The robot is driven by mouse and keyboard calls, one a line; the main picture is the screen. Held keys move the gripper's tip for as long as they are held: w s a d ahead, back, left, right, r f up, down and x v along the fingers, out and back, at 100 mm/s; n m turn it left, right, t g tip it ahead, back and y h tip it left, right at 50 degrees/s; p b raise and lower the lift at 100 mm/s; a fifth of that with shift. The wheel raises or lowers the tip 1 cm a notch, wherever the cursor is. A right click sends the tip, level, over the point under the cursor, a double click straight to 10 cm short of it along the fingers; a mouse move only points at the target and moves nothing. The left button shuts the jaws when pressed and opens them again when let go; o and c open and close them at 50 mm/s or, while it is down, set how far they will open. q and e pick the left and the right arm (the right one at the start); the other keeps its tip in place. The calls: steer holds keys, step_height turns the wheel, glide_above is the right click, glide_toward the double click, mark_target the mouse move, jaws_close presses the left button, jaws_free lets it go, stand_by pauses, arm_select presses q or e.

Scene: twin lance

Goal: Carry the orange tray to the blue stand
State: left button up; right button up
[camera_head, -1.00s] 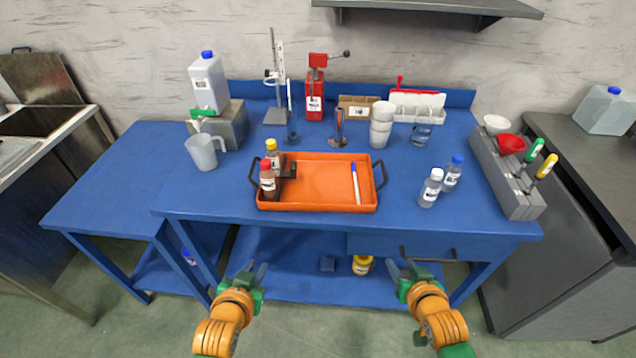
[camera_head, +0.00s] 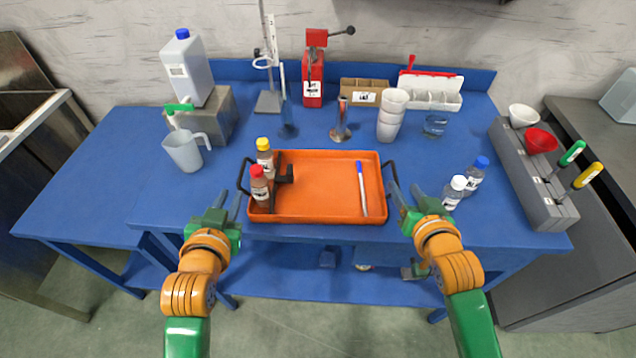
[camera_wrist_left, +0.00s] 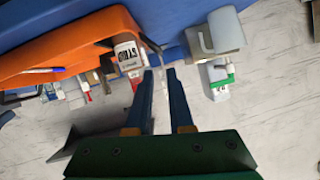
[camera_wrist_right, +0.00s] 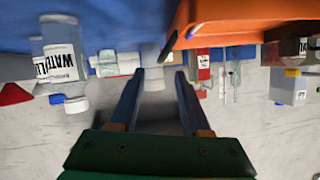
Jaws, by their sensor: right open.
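The orange tray (camera_head: 320,195) rests on the blue bench (camera_head: 350,235) near its front edge, with a dark handle at each end. It carries a red-capped bottle (camera_head: 260,190), a yellow-capped bottle (camera_head: 265,155), a dark holder (camera_head: 283,172) and a blue-capped pen (camera_head: 361,190). My left gripper (camera_head: 230,197) is open beside the left handle (camera_head: 241,177). My right gripper (camera_head: 406,194) is open beside the right handle (camera_head: 389,172). Both seem apart from the handles. A blue side table (camera_head: 80,190) adjoins at left; I cannot tell whether it is the blue stand.
Two labelled bottles (camera_head: 455,192) stand just right of my right gripper. A pitcher (camera_head: 183,152) stands left of the tray. Stacked white cups (camera_head: 391,118), a metal cylinder (camera_head: 340,122) and a red press (camera_head: 313,90) stand behind. A grey rack (camera_head: 530,180) is at right.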

mark_target(241, 173)
arm_select(q)
steer(key=x, duration=1.2)
steer(key=shift+w+f, duration=0.15)
steer(key=shift+w, duration=0.1)
arm_select(e)
steer(key=x, duration=0.7)
steer(key=shift+w+f, duration=0.2)
steer(key=shift+w, duration=0.1)
arm_select(q)
steer(key=shift+c, duration=0.2)
arm_select(e)
steer(key=shift+c, duration=0.2)
arm_select(q)
jaws_close()
arm_select(e)
steer(key=c, duration=0.4)
jaws_close()
